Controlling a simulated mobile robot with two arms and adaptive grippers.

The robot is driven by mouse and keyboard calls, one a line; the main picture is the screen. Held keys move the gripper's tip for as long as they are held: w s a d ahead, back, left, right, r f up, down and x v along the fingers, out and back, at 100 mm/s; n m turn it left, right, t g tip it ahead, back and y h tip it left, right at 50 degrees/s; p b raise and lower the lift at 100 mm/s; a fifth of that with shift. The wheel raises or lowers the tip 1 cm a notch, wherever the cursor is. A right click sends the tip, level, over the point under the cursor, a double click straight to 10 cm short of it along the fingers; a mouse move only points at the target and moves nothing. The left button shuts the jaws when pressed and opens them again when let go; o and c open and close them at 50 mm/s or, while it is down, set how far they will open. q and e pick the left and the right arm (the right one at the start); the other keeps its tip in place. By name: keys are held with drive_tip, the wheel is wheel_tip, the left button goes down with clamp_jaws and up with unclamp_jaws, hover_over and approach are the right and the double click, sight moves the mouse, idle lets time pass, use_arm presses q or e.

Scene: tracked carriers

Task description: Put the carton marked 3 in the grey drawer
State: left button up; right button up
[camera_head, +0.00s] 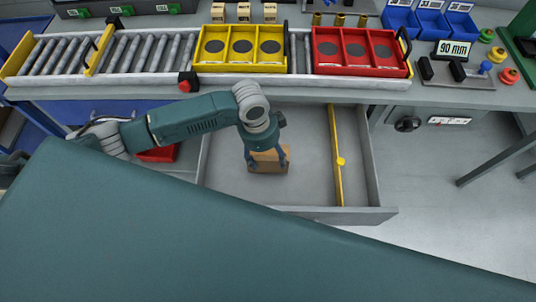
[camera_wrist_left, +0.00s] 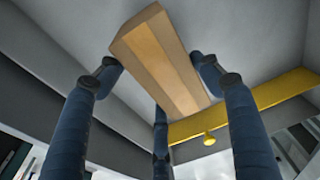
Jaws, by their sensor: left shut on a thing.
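The grey drawer (camera_head: 300,140) is pulled open below the bench, with a yellow divider toward its right side. My left gripper (camera_head: 268,158) reaches down inside it, left of the divider. It is shut on a small brown carton (camera_head: 269,166), with blue fingers on either side. In the left wrist view the carton (camera_wrist_left: 160,62) sits between the fingertips, over the grey drawer floor. I cannot see a number on it, nor tell whether it touches the floor. My right gripper is not in view.
On the bench are a roller conveyor (camera_head: 120,56), a yellow carrier (camera_head: 240,64) and a red carrier (camera_head: 360,68). Three labelled cartons (camera_head: 243,13) stand behind. The yellow divider (camera_head: 337,165) runs front to back; drawer floor around the carton is clear.

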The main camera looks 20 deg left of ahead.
use_arm(q)
drive_tip(key=shift+f, duration=0.5)
drive_tip(key=o, duration=1.8)
drive_tip(key=shift+f, duration=0.1)
drive_tip(key=shift+c, duration=0.2)
drive_tip(key=shift+r, duration=0.55)
wheel_tip(320, 180, up, 12)
drive_tip(key=a, duration=0.1)
drive_tip(key=shift+s+a+b, duration=0.3)
drive_tip(key=shift+a, duration=0.05)
